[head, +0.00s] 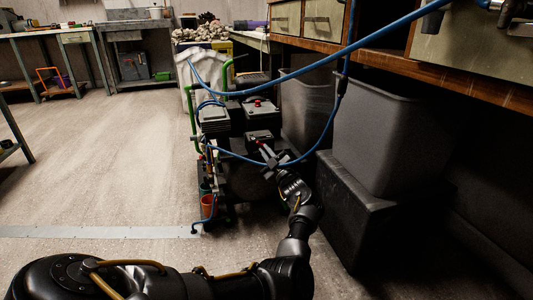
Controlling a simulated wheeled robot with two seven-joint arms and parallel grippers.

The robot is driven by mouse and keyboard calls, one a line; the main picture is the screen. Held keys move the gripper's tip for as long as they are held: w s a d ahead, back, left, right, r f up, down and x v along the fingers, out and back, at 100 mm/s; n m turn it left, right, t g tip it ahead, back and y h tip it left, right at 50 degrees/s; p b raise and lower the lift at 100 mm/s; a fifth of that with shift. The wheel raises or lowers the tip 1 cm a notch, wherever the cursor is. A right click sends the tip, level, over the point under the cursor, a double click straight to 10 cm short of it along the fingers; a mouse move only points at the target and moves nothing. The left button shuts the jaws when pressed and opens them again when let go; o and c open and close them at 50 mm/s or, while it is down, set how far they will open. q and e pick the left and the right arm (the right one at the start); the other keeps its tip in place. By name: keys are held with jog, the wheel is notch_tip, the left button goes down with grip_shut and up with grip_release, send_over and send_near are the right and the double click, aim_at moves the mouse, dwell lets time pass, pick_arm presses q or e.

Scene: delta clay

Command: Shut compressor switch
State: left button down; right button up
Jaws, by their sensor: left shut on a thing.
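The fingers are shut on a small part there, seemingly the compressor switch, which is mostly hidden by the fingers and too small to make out. My right gripper is not in view.
A blue hose (315,68) crosses above the compressor and loops beside my left gripper. A large grey bin (372,135) on a dark box (350,215) stands close on the right. The workbench edge (400,66) overhangs at the upper right. The floor (100,150) on the left is clear.

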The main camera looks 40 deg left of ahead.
pick_arm(q)
jog(key=shift+a+r, duration=0.15)
jog(key=shift+r, duration=0.05)
jog(key=c, duration=1.5)
grip_release()
jog(key=shift+s+a+f, duration=0.1)
jog(key=p+v, duration=0.3)
jog(key=v, duration=0.4)
jog(key=shift+d+f+p, duration=0.15)
jog(key=shift+d+p, duration=0.2)
jog(key=shift+d, duration=0.05)
